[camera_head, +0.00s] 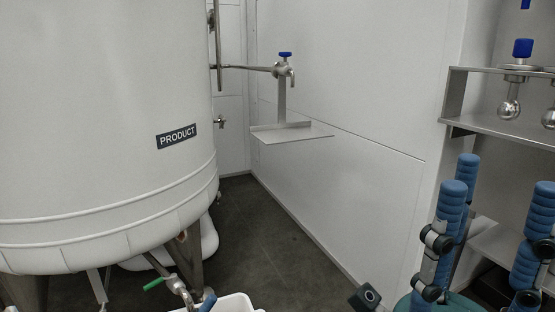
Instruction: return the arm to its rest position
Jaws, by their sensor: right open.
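A small dark part of my right gripper (367,297) shows at the bottom edge, right of the middle, low in front of the white wall. Most of it and its arm are outside the picture. It is open, and I see nothing held in it. My left gripper is not in view.
A large white tank (95,100) labelled PRODUCT fills the left. A green-handled valve (165,283) and a white container (235,303) are below it. A small wall shelf (291,134) sits under a blue-handled valve (284,66). Blue ribbed cylinders (450,205) and a metal shelf (490,112) crowd the right. Dark floor (265,245) is clear between.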

